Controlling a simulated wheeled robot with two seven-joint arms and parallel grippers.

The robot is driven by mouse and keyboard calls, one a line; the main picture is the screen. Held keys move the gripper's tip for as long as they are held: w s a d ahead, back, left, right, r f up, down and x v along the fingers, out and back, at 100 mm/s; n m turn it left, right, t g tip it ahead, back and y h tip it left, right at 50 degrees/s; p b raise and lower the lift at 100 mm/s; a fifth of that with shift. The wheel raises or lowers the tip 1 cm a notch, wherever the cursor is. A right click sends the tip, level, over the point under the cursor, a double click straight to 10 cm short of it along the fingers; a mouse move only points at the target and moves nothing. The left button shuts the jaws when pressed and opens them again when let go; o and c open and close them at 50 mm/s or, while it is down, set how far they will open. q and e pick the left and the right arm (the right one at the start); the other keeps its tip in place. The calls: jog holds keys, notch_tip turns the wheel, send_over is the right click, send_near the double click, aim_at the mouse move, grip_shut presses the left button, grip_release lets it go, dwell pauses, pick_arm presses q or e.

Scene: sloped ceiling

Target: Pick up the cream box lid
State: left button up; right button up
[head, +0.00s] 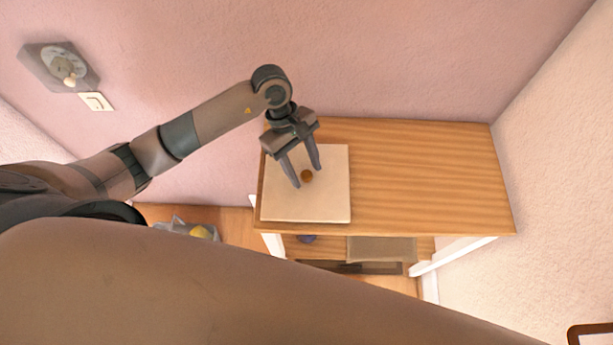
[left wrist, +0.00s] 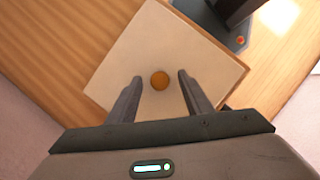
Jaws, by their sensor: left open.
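The cream box lid (head: 330,200) is a flat square on the left end of the wooden table top. It has a round brown knob (head: 307,176) at its middle. In the left wrist view the lid (left wrist: 150,45) lies rotated, with its knob (left wrist: 160,81) between the fingertips. My left gripper (head: 307,178) is open above the lid, its fingers pointing down on either side of the knob, apart from it in the wrist view. The left gripper (left wrist: 158,80) holds nothing. Whether the fingertips touch the lid is unclear. My right gripper is not in view.
The wooden table (head: 430,170) is bare to the right of the lid. A lower shelf holds a grey-brown flat item (head: 381,249) and a small blue thing (head: 306,239). Pink walls stand behind.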

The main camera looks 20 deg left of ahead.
pick_arm(q)
jog(key=shift+f, duration=0.1)
dwell(0.3)
grip_shut()
